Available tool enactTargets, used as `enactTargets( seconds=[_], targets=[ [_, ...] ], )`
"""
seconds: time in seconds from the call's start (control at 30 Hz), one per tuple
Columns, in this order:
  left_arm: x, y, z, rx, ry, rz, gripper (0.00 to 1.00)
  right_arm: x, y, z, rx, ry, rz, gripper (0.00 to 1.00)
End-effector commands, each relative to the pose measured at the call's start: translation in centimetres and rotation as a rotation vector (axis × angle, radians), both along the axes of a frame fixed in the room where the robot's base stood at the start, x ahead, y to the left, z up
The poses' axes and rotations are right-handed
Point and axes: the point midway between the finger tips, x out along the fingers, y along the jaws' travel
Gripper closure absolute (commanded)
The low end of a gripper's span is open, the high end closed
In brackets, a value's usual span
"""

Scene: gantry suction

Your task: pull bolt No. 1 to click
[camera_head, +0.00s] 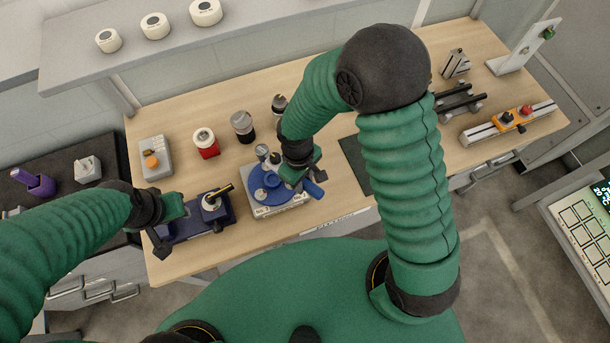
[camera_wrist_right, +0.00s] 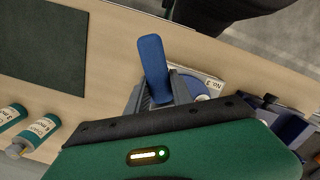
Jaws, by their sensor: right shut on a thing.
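My right gripper (camera_head: 300,181) is shut on a blue paddle-shaped handle (camera_head: 314,188) at the right side of a round blue device on a pale base (camera_head: 283,207). In the right wrist view the handle (camera_wrist_right: 153,65) stands up between the jaws (camera_wrist_right: 160,90). The gripper hides part of the device. My left gripper (camera_head: 167,222) is open at the left end of a dark blue fixture (camera_head: 190,228) carrying a white round part and a black-and-yellow rod (camera_head: 219,196). I cannot read a No. 1 mark on any bolt.
A grey box with an orange knob (camera_head: 155,158), a red-based jar (camera_head: 206,143) and a dark jar (camera_head: 242,126) stand behind. A dark green mat (camera_head: 355,165) lies right of the device. A rail with an orange carriage (camera_head: 508,121) is at the far right.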

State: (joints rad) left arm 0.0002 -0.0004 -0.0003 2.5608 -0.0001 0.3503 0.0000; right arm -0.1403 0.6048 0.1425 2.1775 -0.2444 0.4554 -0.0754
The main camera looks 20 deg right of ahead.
Motion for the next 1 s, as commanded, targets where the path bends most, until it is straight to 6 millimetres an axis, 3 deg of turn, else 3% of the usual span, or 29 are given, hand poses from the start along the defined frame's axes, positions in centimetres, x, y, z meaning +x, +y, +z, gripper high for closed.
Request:
enactTargets(
  seconds=[0.2, 0.6, 1.0],
  targets=[
    [0.0, 0.0, 0.4, 0.0, 0.0, 0.0, 0.64, 0.1, -0.2, 0.1, 0.002, 0.001, -0.002, 1.0],
    [0.0, 0.0, -2.7, 0.0, 0.0, -0.001, 0.64, 0.1, -0.1, -3.9, 0.001, 0.0, -0.002, 1.0],
    [0.0, 0.0, -2.6, 0.0, -0.001, 0.0, 0.64, 0.1, -0.1, -4.0, 0.001, 0.0, -0.003, 1.0]
  ],
)
